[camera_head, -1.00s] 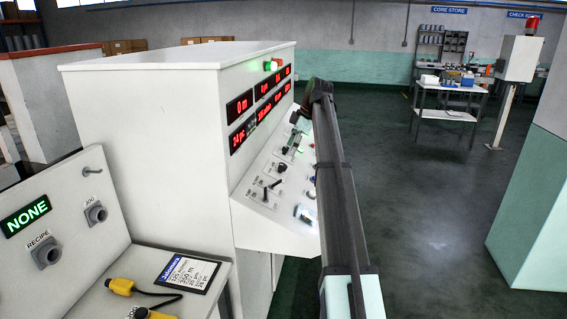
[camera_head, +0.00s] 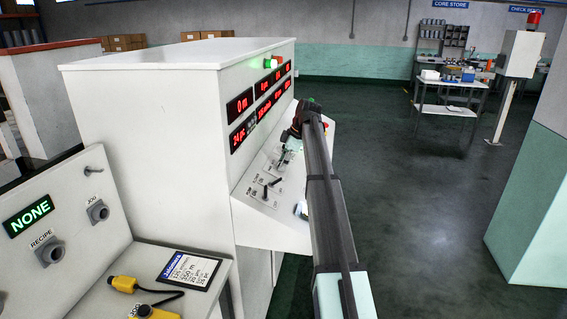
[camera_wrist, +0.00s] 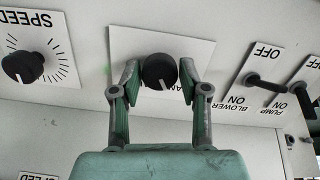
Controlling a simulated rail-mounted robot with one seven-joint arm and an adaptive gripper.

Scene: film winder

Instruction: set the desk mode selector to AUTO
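The mode selector appears as a round black knob (camera_wrist: 160,71) with a pale pointer line, on a white plate in the wrist view. The plate's lettering is mostly hidden by the knob and fingers; only a fragment like "AN" shows, so the setting cannot be read. My gripper (camera_wrist: 159,64) has one green-padded finger on each side of the knob. It is open, with narrow gaps seeming to remain at both sides. In the head view my gripper (camera_head: 287,154) is at the desk's sloping panel (camera_head: 252,199), and the selector cannot be made out there.
In the wrist view, a SPEED knob (camera_wrist: 23,66) lies left and the BLOWER switch (camera_wrist: 266,82) and PUMP switch (camera_wrist: 303,98) lie right. Red displays (camera_head: 240,106) stand above the panel. Open floor (camera_head: 430,210) lies right of my arm.

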